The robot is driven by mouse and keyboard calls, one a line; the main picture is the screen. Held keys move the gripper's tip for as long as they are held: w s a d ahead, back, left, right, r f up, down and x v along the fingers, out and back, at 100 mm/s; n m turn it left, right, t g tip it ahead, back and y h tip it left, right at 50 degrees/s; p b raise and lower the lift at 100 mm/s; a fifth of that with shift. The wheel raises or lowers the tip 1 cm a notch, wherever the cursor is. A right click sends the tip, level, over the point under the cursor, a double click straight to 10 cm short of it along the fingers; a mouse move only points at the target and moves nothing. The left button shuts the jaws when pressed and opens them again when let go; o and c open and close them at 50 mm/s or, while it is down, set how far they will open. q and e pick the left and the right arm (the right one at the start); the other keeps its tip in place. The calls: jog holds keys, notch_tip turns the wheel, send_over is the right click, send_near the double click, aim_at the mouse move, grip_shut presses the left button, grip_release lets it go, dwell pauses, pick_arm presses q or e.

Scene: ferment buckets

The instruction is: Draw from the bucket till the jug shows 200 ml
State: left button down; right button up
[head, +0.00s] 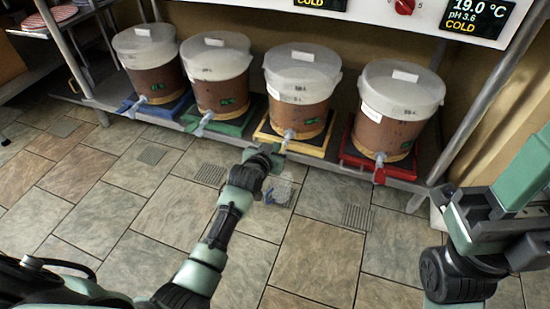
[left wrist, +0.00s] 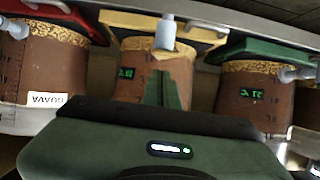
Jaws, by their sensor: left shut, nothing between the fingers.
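Four brown buckets with pale lids stand on a low shelf, each with a tap at its front foot. The bucket on the yellow tray (head: 300,112) has my left gripper (head: 271,151) close to its tap (head: 288,136). In the left wrist view, which is upside down, the green fingers (left wrist: 167,92) are together and empty, pointing towards that tap (left wrist: 165,34). I cannot tell whether they touch it. A clear jug (head: 282,191) shows below the tap, just beyond my forearm; its level is unreadable. My right gripper is out of view.
The other buckets stand on blue (head: 155,80), green (head: 216,93) and red (head: 391,128) trays. One carries a guava label (left wrist: 46,100). A display (head: 476,18) reads 19.0 °C, pH 3.6, COLD. Floor drains (head: 357,217) lie in front; the tiled floor at left is clear.

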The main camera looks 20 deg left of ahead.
pick_arm(q)
jog(key=shift+s+f, duration=0.1)
jog(key=shift+f, duration=0.6)
jog(key=shift+s+f+t, duration=0.35)
jog(key=shift+f+t, duration=0.25)
jog(key=shift+f, duration=0.25)
dwell(6.5)
